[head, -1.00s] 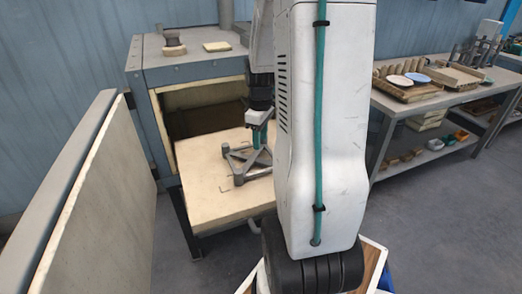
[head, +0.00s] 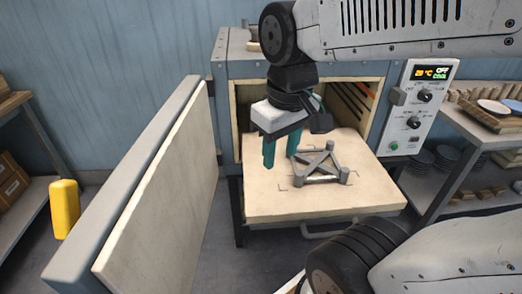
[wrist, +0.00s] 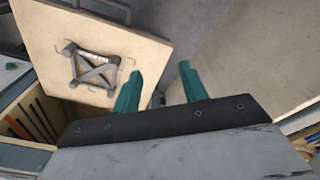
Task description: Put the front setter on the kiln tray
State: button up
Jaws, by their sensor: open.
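The setter (head: 320,165), a grey frame with crossed bars and short corner posts, rests on the pale kiln tray (head: 320,207), which juts out of the kiln's mouth. Dark corner marks show on the tray around the setter. In the wrist view the setter (wrist: 93,68) lies on the tray (wrist: 45,25), left of my fingers. My gripper (head: 280,155) is open and empty, with teal fingers, above the left part of the tray and apart from the setter. Both fingertips (wrist: 160,72) show in the wrist view with nothing between them.
The open kiln door (head: 165,185) stands left of the tray. The kiln's control panel (head: 415,105) is on the right and reads OFF. A shelf bench (head: 475,135) with plates and blocks is further right. A yellow object (head: 65,208) stands behind the door at left.

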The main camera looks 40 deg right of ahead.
jog(key=s, duration=0.1)
jog(key=s+a, duration=0.2)
jog(key=s, duration=0.1)
jog(key=shift+a, duration=0.25)
jog(key=shift+w, duration=0.15)
dwell(0.8)
